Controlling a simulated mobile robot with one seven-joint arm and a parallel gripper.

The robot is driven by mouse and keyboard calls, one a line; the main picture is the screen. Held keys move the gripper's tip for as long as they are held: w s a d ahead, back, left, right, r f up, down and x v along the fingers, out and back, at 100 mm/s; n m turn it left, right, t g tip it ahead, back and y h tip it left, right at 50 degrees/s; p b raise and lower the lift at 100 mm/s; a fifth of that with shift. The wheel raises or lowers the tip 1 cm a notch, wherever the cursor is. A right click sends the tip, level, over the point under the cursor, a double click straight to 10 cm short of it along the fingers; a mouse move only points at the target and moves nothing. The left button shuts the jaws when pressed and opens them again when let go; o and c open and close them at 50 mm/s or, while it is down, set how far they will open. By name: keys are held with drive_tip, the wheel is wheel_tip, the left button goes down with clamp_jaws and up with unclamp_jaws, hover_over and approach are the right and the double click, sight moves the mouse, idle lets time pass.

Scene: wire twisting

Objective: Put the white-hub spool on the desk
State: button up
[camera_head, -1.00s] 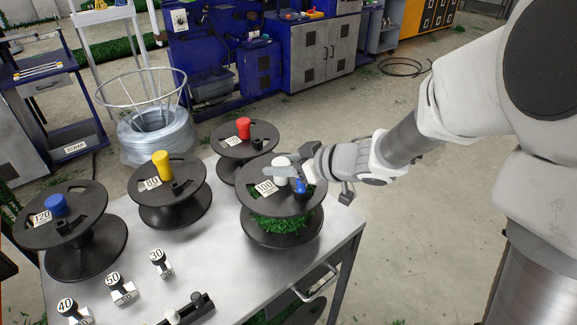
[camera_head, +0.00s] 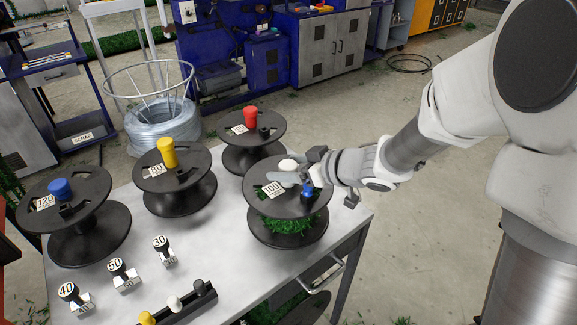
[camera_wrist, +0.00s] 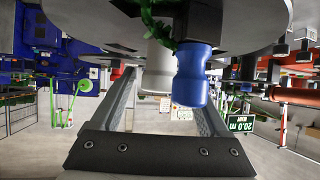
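The white-hub spool is a black spool labelled 100 (camera_head: 262,205) with green wire around its core. It is upright over the right part of the metal desk (camera_head: 215,250); its lower flange appears at desk level, though contact is not clearly visible. My gripper (camera_head: 290,179) reaches in from the right, its fingers on either side of the white hub (camera_head: 288,165), and appears shut on it. The wrist view shows the white hub (camera_wrist: 158,72) between the fingers, with a blue knob (camera_wrist: 193,80) close in front, partly hiding the right finger.
Spools with blue (camera_head: 60,190), yellow (camera_head: 167,152) and red (camera_head: 250,117) hubs stand left and behind. Numbered stamps (camera_head: 120,272) and a black holder (camera_head: 185,305) with small pegs occupy the front left. The desk's right edge lies close to the white-hub spool.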

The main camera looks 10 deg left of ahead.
drive_tip(key=shift+r, duration=0.25)
drive_tip(key=p+v, duration=0.4)
drive_tip(key=v, duration=0.8)
drive_tip(key=w+d+r+m+t+h, duration=0.3)
drive_tip(key=w+d+r+t+h, duration=0.25)
drive_tip(key=d, duration=0.25)
drive_tip(key=s+d+r+m+h, duration=0.4)
drive_tip(key=d+m+h, duration=0.15)
drive_tip(key=d, duration=0.35)
drive_tip(key=s+a+f+m+g, duration=0.1)
drive_tip(key=s+m+g, duration=0.2)
drive_tip(key=s, duration=1.5)
drive_tip(key=g, duration=0.2)
drive_tip(key=shift+f+m+g, duration=0.35)
drive_tip(key=shift+s+a, duration=0.1)
drive_tip(key=shift+a, duration=0.05)
